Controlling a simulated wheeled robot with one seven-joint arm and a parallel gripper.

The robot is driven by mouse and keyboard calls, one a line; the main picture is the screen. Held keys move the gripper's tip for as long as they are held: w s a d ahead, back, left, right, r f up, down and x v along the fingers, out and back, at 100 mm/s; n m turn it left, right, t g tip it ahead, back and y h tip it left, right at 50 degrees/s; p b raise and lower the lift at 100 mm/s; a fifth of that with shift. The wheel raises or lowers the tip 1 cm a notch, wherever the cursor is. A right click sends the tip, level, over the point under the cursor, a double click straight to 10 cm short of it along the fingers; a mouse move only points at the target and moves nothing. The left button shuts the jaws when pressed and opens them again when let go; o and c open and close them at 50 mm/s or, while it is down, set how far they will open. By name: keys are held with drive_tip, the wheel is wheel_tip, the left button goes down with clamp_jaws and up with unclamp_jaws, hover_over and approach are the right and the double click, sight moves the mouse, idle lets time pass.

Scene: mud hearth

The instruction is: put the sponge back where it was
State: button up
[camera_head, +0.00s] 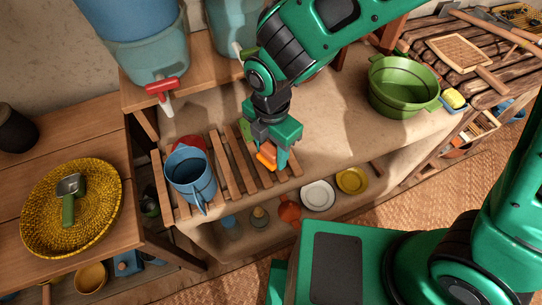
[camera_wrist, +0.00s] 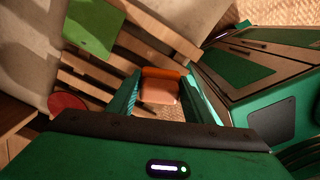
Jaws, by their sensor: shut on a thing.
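My gripper (camera_head: 272,158) is shut on an orange sponge-like block (camera_head: 266,159). It holds the block over the right part of the wooden slatted rack (camera_head: 230,170), near the front edge of the mud bench. In the wrist view the block (camera_wrist: 160,88) sits between the two fingers, with a bright orange band and a paler salmon face. Whether it touches the slats is unclear.
A blue jug (camera_head: 191,176) stands on the rack's left, with a red round item (camera_head: 187,143) behind it. A green flat item (camera_wrist: 92,27) lies behind my gripper. Bench space (camera_head: 335,130) between rack and basin is clear. Plates sit on the shelf below.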

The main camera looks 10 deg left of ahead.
sight(272, 162)
drive_tip(key=shift+f, duration=1.9)
drive_tip(key=shift+s+d+f, duration=0.1)
drive_tip(key=shift+f, duration=0.2)
